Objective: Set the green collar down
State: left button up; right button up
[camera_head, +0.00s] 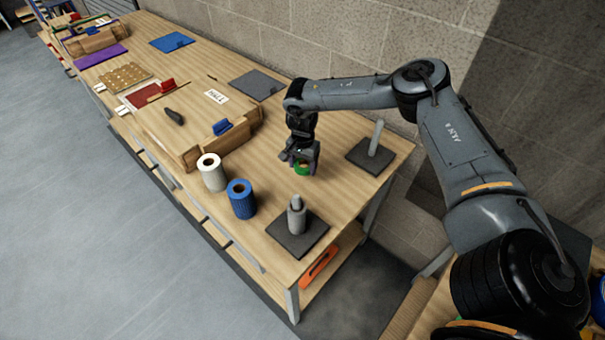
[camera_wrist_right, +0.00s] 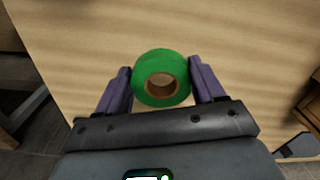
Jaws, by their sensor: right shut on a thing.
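The green collar (camera_head: 302,169) is a short green ring with a brown-lined round hole. In the right wrist view the collar (camera_wrist_right: 150,66) sits between the two purple fingers, its hole facing the camera. My right gripper (camera_head: 301,158) is shut on it, pointing down over the wooden table between the two dark square bases. Whether the collar touches the tabletop, I cannot tell. My left gripper is not in the head view.
A post on a dark base (camera_head: 366,158) stands behind right, and a base with a grey collared post (camera_head: 297,217) in front. A white roll (camera_head: 211,174) and blue roll (camera_head: 241,200) stand left, near a wooden case (camera_head: 180,125). Bare tabletop surrounds the gripper.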

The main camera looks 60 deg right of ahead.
aim_at(303, 180)
jog(key=shift+f+b, duration=0.4)
jog(key=shift+f, duration=1.65)
jog(key=shift+f, duration=0.1)
jog(key=shift+f, duration=0.45)
jog(key=o, duration=1)
jog(key=shift+o, duration=0.2)
jog(key=shift+r, duration=0.1)
jog(key=shift+r, duration=0.2)
notch_tip(303, 180, up, 13)
jog(key=p, duration=0.2)
jog(key=shift+f, duration=0.2)
